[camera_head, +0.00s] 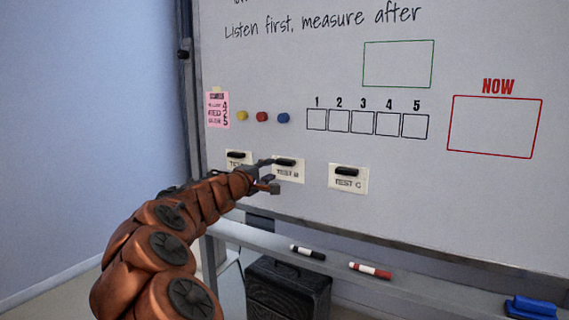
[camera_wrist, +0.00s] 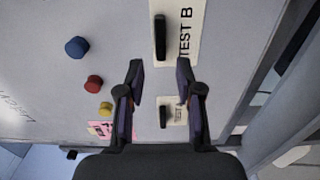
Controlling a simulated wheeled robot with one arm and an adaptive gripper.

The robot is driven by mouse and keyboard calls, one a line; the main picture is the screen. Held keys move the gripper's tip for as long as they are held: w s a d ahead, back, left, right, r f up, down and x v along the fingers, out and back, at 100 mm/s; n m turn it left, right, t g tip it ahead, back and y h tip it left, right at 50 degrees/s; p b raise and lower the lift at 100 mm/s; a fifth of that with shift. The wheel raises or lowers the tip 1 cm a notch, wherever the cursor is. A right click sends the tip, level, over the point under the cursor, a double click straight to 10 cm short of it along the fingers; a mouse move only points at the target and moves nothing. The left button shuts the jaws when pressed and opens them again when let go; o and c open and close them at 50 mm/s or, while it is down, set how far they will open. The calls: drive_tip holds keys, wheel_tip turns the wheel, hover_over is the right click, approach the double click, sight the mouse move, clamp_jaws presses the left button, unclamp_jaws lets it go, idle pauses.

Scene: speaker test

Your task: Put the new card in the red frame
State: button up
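The red frame (camera_head: 450,125) under the word NOW is on the right of the whiteboard and is empty. Three white cards with black clips or handles are low on the board: TEST B (camera_head: 288,174), TEST C (camera_head: 348,183), and a left card (camera_head: 239,156), partly hidden by my arm. Which card is new cannot be told. My gripper (camera_head: 270,174) is open in front of the board, by the lower left of TEST B. In the wrist view my gripper (camera_wrist: 162,90) has its fingers apart, with TEST B (camera_wrist: 190,20) beyond the tips and the left card (camera_wrist: 173,112) seen between the fingers.
An empty green frame (camera_head: 398,64) and a row of numbered boxes (camera_head: 366,123) are drawn on the board. Yellow, red and blue magnets (camera_head: 262,117) and a pink note (camera_head: 217,109) are at left. The tray (camera_head: 330,267) below holds two markers (camera_head: 370,270) and a blue eraser (camera_head: 531,307).

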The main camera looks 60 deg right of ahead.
sight(283, 163)
drive_tip(key=d, duration=0.6)
drive_tip(key=shift+f+p, duration=0.15)
drive_tip(key=shift+p, duration=0.25)
drive_tip(key=shift+w+d, duration=0.15)
drive_tip(key=shift+d, duration=0.75)
clamp_jaws()
drive_tip(key=shift+b, duration=0.35)
drive_tip(key=shift+r, duration=0.2)
